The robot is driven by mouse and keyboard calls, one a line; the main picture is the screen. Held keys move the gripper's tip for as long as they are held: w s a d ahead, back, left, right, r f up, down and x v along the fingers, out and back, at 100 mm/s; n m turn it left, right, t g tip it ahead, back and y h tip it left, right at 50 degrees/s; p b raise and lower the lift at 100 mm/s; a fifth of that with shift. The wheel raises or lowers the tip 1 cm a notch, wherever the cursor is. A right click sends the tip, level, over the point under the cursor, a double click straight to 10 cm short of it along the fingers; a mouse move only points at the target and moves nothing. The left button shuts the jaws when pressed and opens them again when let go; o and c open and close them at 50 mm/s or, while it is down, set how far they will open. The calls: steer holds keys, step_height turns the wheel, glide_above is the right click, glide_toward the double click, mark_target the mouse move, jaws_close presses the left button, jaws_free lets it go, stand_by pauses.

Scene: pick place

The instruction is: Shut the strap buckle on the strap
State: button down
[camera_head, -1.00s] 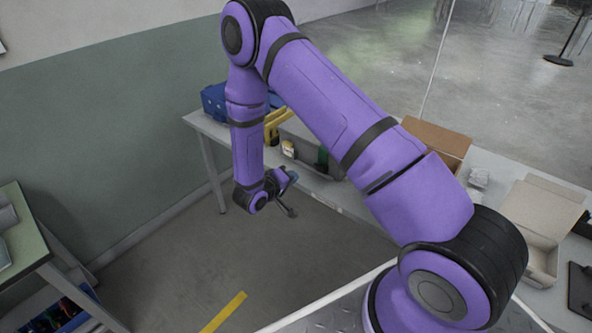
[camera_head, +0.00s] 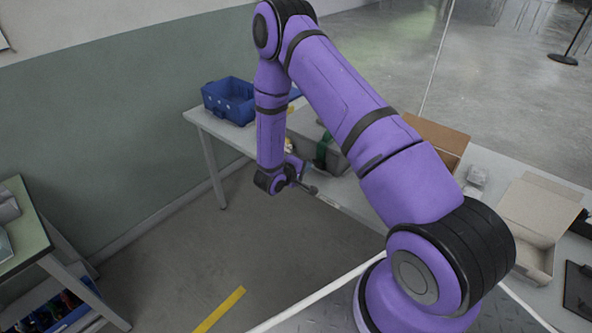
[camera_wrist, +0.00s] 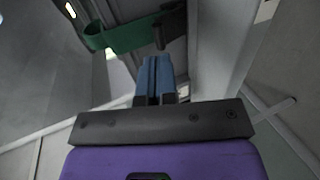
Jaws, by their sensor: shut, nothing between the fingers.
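A green strap (camera_wrist: 130,36) crosses the top of the wrist view, with a dark piece that looks like the strap buckle (camera_wrist: 170,22) at its right end. I cannot tell whether the buckle is open or shut. In the head view the strap (camera_head: 322,151) runs over a grey case on the table, partly hidden by my arm. My gripper (camera_wrist: 154,62) has its blue fingertips together and empty, just below the buckle in the wrist picture and apart from it. In the head view my gripper (camera_head: 306,166) is at the table's front edge, before the case.
The grey case (camera_head: 345,161) stands on a long light table (camera_head: 212,131). A blue crate (camera_head: 229,101) is at its far left end. An open cardboard box (camera_head: 437,140) and a pale open box (camera_head: 537,225) stand to the right.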

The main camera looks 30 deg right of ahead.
mark_target(316, 162)
steer(key=shift+x, duration=2)
steer(key=shift+d+r, duration=0.1)
steer(key=shift+w+d+r+y, duration=0.15)
steer(key=shift+d+r+y, duration=0.2)
steer(key=shift+y, duration=0.35)
steer(key=shift+w+d+r+g, duration=0.1)
steer(key=shift+d+r+g, duration=0.05)
steer(key=shift+d+g, duration=0.2)
steer(key=shift+r, duration=0.2)
steer(key=shift+r, duration=0.65)
steer(key=shift+a+r, duration=0.1)
